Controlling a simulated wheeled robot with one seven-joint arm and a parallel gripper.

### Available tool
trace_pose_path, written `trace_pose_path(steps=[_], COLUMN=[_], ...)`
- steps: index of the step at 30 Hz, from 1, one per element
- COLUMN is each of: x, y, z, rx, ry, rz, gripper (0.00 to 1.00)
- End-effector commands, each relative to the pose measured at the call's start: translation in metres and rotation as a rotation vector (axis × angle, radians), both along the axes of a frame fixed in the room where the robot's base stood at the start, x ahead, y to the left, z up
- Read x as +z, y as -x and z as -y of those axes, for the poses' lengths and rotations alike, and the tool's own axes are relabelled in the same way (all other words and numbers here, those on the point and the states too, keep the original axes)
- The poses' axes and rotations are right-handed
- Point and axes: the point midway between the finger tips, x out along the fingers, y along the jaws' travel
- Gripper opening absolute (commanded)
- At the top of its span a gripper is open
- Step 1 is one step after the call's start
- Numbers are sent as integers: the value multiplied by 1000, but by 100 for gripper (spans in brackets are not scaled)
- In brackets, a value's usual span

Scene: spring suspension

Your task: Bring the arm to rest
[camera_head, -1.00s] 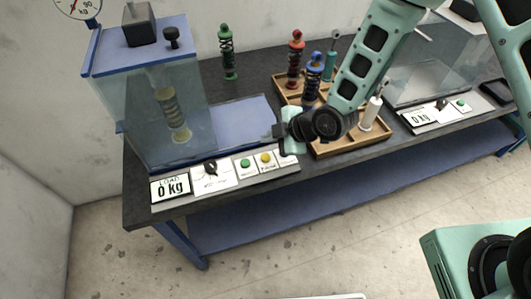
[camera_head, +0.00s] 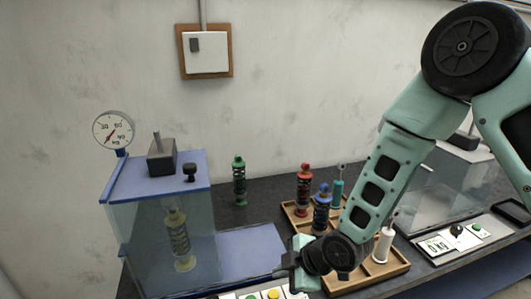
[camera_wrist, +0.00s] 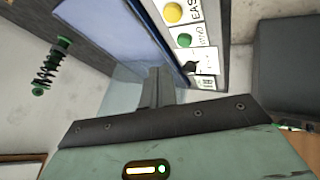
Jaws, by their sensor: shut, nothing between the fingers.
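My gripper (camera_head: 284,271) shows at the lower middle of the head view, over the front part of the bench near the panel of buttons. Its fingers are shut with nothing held. In the wrist view the closed fingers (camera_wrist: 156,88) point toward the clear-walled press box. My arm comes down from the upper right, in front of the wooden tray. The bench (camera_head: 262,192) runs across the lower half of the head view.
A clear box (camera_head: 140,235) with a yellow spring inside stands at left, a gauge (camera_head: 113,129) above it. A green spring (camera_head: 239,182) stands behind. A wooden tray (camera_head: 376,276) holds red, blue, teal and white parts. A second clear box (camera_head: 450,195) stands at right.

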Motion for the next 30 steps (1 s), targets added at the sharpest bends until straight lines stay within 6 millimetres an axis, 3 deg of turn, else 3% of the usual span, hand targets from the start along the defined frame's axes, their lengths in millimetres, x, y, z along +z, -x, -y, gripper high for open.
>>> trace_pose_path(steps=[5, 12, 18, 21, 25, 30], x=[41, 91, 119, 127, 132, 134], y=[36, 112, 181, 205, 221, 224], z=[16, 51, 82, 93, 100, 102], rx=[-185, -512, -774, -865, -926, -939], ry=[85, 192, 259, 280, 297, 301], rz=[-180, -417, -567, -614, -647, -654], gripper=[0, 0, 0, 0, 0, 0])
